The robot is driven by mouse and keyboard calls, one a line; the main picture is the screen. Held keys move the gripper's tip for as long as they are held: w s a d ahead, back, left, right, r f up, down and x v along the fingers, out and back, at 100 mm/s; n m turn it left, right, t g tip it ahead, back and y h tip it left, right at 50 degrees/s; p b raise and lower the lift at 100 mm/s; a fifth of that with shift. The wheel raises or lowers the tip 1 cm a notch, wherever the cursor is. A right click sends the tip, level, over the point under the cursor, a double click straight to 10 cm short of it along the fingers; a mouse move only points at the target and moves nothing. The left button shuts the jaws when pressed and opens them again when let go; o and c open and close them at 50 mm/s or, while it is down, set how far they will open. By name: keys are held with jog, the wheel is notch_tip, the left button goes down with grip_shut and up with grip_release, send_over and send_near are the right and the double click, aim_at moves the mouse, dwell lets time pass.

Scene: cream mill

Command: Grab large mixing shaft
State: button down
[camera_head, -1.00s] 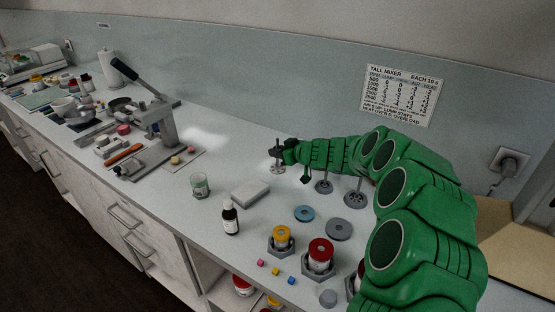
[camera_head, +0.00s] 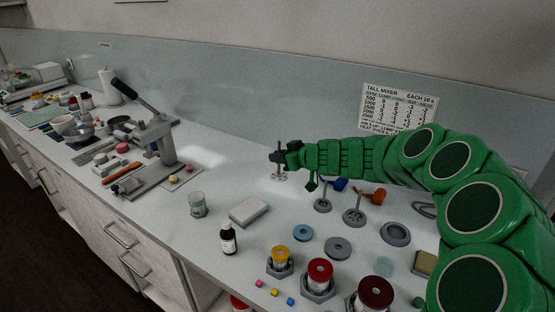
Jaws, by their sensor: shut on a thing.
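Three grey metal mixing shafts with disc-shaped lower ends are in the head view. My gripper (camera_head: 280,157) is shut on the upper part of the left one (camera_head: 279,174), which hangs upright, its disc seemingly above the bench. The middle shaft (camera_head: 322,204) and the right shaft (camera_head: 354,216) stand on the bench to the right, below my forearm. The right one shows the widest disc. Size labels are not visible, so I cannot tell from marks which is the large one. My green arm reaches in from the right.
A white block (camera_head: 249,212), a glass (camera_head: 197,205) and a dropper bottle (camera_head: 228,240) stand left of the shafts. Blue (camera_head: 303,233) and grey (camera_head: 338,248) rings and capped jars (camera_head: 319,276) lie in front. A lever press (camera_head: 158,140) is farther left. Bench behind the block is clear.

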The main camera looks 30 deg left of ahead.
jog(key=s+d+r, duration=0.3)
jog(key=s+d, duration=0.2)
jog(key=shift+s+d+r, duration=0.15)
jog(key=shift+s+r, duration=0.1)
jog(key=shift+s, duration=0.1)
